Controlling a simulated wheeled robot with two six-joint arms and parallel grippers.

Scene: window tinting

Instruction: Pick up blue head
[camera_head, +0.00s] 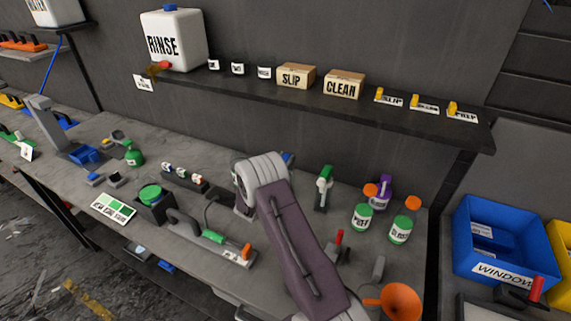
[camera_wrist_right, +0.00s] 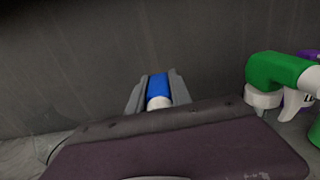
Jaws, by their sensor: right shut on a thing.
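The blue head (camera_wrist_right: 158,86) shows in the right wrist view between the two grey fingers of my right gripper (camera_wrist_right: 156,93), with a white part at its near end. The fingers are shut on it. In the head view only a small blue piece (camera_head: 288,158) shows past my right wrist, near the back wall. The rest of the blue head and the right gripper's fingers are hidden there by my own arm. My left gripper is not in view.
A green spray head (camera_head: 325,184) stands right of my right wrist and also shows in the wrist view (camera_wrist_right: 275,70). Spray bottles (camera_head: 361,216) stand further right. A shelf (camera_head: 220,88) with boxes overhangs the back. A blue bin (camera_head: 500,262) is at right.

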